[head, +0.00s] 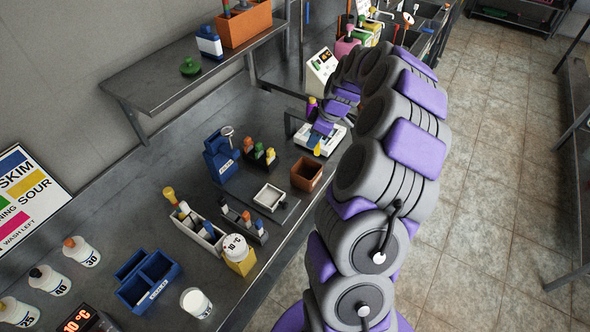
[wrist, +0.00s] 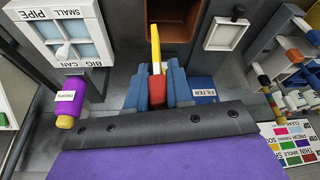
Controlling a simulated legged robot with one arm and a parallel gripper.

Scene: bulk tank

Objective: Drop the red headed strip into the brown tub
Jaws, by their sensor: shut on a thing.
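My gripper (wrist: 157,88) is shut on the red headed strip (wrist: 157,65). The red head sits between the blue fingers, and a pale and yellow length points away from the gripper. In the wrist view the yellow end overlaps the near edge of the brown tub (wrist: 183,28); I cannot tell how high it is above it. In the head view the tub (head: 302,184) stands open on the bench, just below and left of my gripper (head: 320,139). The strip's yellow end (head: 316,150) shows there, while its red head is hard to make out.
A white divided box (wrist: 68,38) and a purple bottle (wrist: 70,100) are left of the gripper in the wrist view. A small white tray (head: 268,196) and racks of coloured-headed strips (head: 258,157) stand left of the tub. A blue tub (head: 148,279) is nearer.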

